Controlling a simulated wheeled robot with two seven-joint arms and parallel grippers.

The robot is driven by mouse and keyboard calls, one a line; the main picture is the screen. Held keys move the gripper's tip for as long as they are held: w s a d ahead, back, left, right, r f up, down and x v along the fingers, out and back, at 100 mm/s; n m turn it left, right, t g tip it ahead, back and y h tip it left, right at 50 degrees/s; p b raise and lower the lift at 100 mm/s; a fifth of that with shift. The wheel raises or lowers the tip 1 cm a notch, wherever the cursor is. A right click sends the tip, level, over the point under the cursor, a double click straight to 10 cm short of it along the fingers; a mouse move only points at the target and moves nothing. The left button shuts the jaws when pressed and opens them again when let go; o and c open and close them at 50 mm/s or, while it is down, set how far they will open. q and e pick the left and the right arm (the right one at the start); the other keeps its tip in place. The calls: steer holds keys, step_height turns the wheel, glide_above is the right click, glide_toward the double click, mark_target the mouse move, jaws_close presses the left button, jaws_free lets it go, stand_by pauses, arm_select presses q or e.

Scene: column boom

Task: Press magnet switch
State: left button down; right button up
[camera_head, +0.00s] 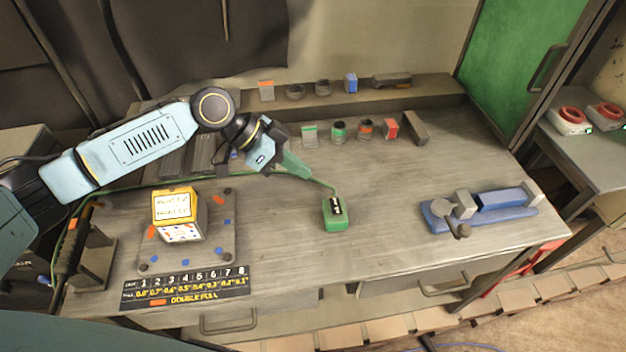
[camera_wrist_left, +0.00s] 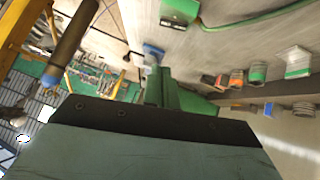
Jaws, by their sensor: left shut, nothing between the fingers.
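The magnet switch looks to be the small green box (camera_head: 336,213) with a black and white top, on the middle of the workbench. A green cable runs from its far side and passes behind my gripper. The box also shows at the top edge of the left wrist view (camera_wrist_left: 180,10), cut off by the frame. My left gripper (camera_head: 306,174), with green fingers, is shut and empty. It is above the bench, behind and left of the box, and apart from it. Its fingers show in the left wrist view (camera_wrist_left: 172,92). My right gripper is not in view.
A yellow-topped display box (camera_head: 175,208) stands on a plate at the left, behind a number chart (camera_head: 187,287). A blue vise-like fixture (camera_head: 485,208) is at the right. Several small blocks and cups line the back and shelf. The bench around the green box is clear.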

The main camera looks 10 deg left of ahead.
arm_select(q)
glide_above(336, 207)
steer(key=a, duration=0.2)
steer(key=f, duration=0.4)
steer(key=f+p, duration=0.1)
steer(key=f, duration=0.1)
steer(key=shift+s+d, duration=0.2)
steer(key=shift+s, duration=0.1)
steer(key=shift+s+d+f, duration=0.1)
steer(key=shift+f, duration=0.55)
steer(key=shift+s+d+f, duration=0.1)
steer(key=shift+f, duration=0.5)
steer(key=shift+s+f, duration=0.15)
steer(key=shift+f, duration=0.65)
